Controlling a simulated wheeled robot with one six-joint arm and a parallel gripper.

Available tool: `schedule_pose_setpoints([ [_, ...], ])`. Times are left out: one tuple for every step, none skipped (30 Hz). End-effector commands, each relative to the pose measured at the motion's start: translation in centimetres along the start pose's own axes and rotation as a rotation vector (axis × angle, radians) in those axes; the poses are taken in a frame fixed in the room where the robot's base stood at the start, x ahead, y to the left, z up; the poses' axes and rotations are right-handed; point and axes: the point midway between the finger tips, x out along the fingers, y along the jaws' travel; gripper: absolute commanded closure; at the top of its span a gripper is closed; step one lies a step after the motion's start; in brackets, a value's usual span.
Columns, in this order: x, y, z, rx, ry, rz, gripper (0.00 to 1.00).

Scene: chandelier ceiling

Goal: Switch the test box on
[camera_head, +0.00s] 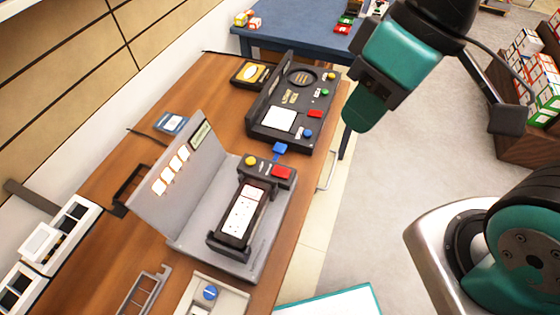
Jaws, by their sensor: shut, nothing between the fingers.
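I cannot tell for certain which device is the test box. A black box (259,125) with a raised back lies on the wooden bench. It has a round ring, a white plate (279,119), a red switch (315,114), and green, yellow and blue buttons. In front of it stands a grey fixture (200,235) with a raised, picture-marked panel. It holds a white socket strip (241,213) in a black cradle, beside a small black box with a yellow button (250,161) and a red switch (281,172). My gripper (362,118) is shut and empty, hanging right of the black box, apart from both devices.
A blue table (290,40) stands behind the wooden bench (200,90). A blue-knobbed grey panel (212,297) lies at the near edge. White bins (72,228) stand at left. Cube puzzles fill a brown crate (515,140) at right. The grey floor (385,200) between is open.

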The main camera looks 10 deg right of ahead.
Motion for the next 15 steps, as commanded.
schedule_pose_setpoints([
  [0.3,0.2,-0.2,-0.02,-0.003,0.002,1.0],
  [0.5,0.3,-0.3,-0.042,-0.006,0.005,1.0],
  [0.9,0.7,-0.6,-0.086,-0.014,0.01,1.0],
  [1.3,1.1,-0.9,-0.129,-0.021,0.015,1.0],
  [1.8,1.4,-1.3,-0.186,-0.029,0.021,1.0],
  [2.5,2.0,-2.0,-0.274,-0.043,0.03,1.0],
  [3.2,2.5,-2.5,-0.351,-0.056,0.037,1.0],
  [4.0,3.0,-3.2,-0.435,-0.071,0.044,1.0],
  [5.1,3.8,-4.1,-0.556,-0.094,0.053,1.0],
  [6.0,4.3,-4.8,-0.653,-0.113,0.058,1.0],
  [7.0,4.8,-5.5,-0.752,-0.133,0.062,1.0],
  [8.2,5.5,-6.5,-0.883,-0.161,0.067,1.0],
  [9.2,6.0,-7.1,-0.98,-0.182,0.067,1.0],
  [10.2,6.4,-7.8,-1.075,-0.205,0.067,1.0],
  [11.4,7.0,-8.6,-1.198,-0.234,0.064,1.0],
])
